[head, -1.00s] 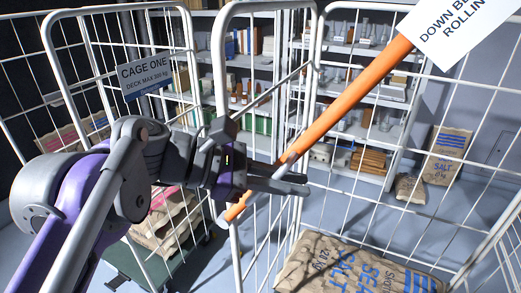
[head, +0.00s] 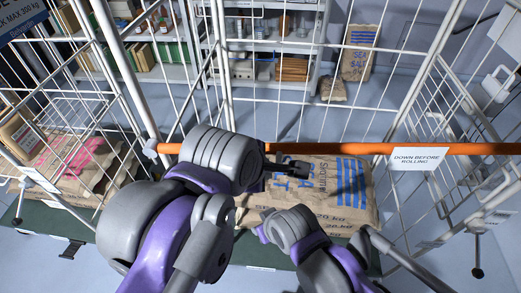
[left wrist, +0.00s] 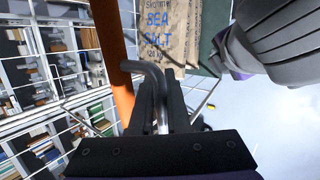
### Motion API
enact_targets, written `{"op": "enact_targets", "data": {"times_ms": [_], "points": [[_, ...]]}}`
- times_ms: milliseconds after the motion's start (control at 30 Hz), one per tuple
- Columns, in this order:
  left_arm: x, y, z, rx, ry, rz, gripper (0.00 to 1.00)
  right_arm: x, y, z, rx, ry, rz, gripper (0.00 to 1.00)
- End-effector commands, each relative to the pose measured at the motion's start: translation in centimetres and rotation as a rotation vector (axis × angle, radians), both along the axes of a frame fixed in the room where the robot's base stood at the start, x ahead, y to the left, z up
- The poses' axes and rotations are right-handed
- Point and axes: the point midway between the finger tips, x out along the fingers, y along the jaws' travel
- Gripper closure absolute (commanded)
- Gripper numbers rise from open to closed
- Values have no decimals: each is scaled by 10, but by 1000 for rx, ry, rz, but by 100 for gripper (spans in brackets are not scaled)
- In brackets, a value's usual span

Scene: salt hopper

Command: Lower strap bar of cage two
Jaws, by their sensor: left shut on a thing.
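The orange strap bar (head: 345,148) lies about level across the front of cage two, above its sack. A white tag (head: 420,159) reading "DOWN BEFORE ROLLING" hangs from it. Its grey left end (head: 151,149) is at a cage upright; its right end is out of frame. My left gripper (head: 292,164) is close to the bar's middle, its grip unclear in the head view. In the left wrist view, its jaws (left wrist: 161,92) are shut on a bent grey handle (left wrist: 143,66) beside the orange bar (left wrist: 119,62). My right gripper is not visible.
A sea salt sack (head: 345,200) lies in cage two below the bar. Cage one, with stacked sacks (head: 70,165), stands at left. White wire side panels (head: 460,100) rise at right. Shelves (head: 265,50) and another salt sack (head: 358,52) stand behind.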

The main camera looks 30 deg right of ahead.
Motion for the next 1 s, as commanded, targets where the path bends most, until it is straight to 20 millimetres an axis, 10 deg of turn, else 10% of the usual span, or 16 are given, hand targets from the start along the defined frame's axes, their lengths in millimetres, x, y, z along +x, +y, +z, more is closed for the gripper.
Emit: {"op": "enact_targets", "data": {"times_ms": [833, 900, 1000], "points": [[1, 3, -38, 117, -77, 1, 100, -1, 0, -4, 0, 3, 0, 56], [1, 4, -38, 117, -76, 1, 74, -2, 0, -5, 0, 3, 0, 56], [1, 3, -37, 116, -78, 1, 73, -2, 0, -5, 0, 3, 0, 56]]}}
